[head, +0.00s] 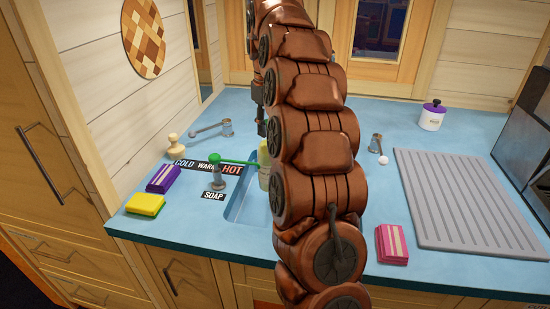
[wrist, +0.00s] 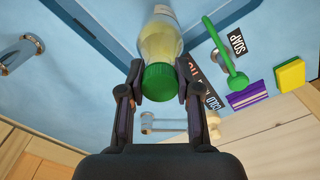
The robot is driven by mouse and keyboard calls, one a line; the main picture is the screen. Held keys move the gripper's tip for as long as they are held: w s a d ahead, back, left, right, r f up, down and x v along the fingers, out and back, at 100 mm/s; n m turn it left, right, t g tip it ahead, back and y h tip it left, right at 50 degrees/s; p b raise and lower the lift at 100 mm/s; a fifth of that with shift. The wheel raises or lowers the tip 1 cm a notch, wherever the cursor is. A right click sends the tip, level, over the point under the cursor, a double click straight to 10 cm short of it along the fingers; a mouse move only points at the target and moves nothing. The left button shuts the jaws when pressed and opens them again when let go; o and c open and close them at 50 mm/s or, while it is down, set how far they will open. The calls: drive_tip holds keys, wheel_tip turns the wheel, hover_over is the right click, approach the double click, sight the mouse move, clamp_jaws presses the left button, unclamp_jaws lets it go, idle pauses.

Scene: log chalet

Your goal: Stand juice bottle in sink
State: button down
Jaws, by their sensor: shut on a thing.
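The juice bottle (wrist: 162,40) has a pale yellow body and a green cap (wrist: 159,82). In the wrist view my gripper (wrist: 157,84) is shut on it near the cap, one finger on each side. In the head view the bottle (head: 264,165) shows only in part beside my arm, at the sink. The sink (head: 240,206) is a blue basin set in the counter, and my arm covers much of it. I cannot tell whether the bottle's base touches the sink floor. In the head view my gripper is mostly hidden behind the arm.
A soap tap with a green spout (head: 236,162) reaches close to the bottle. A metal tap (head: 226,128) stands behind. A grey ridged drainboard (head: 460,195) is at right.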

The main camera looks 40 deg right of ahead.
wheel_tip(320, 180, down, 10)
drive_tip(key=p, duration=0.2)
drive_tip(key=shift+w+d, duration=0.25)
drive_tip(key=shift+d, duration=0.05)
drive_tip(key=shift+w+d+f+p, duration=0.3)
drive_tip(key=shift+w+d+p, duration=0.15)
drive_tip(key=shift+w+d, duration=0.15)
drive_tip(key=shift+w+d+f+p, duration=0.25)
drive_tip(key=shift+w+d+p, duration=0.25)
drive_tip(key=shift+d, duration=0.15)
drive_tip(key=shift+f, duration=0.1)
drive_tip(key=c, duration=0.8)
unclamp_jaws()
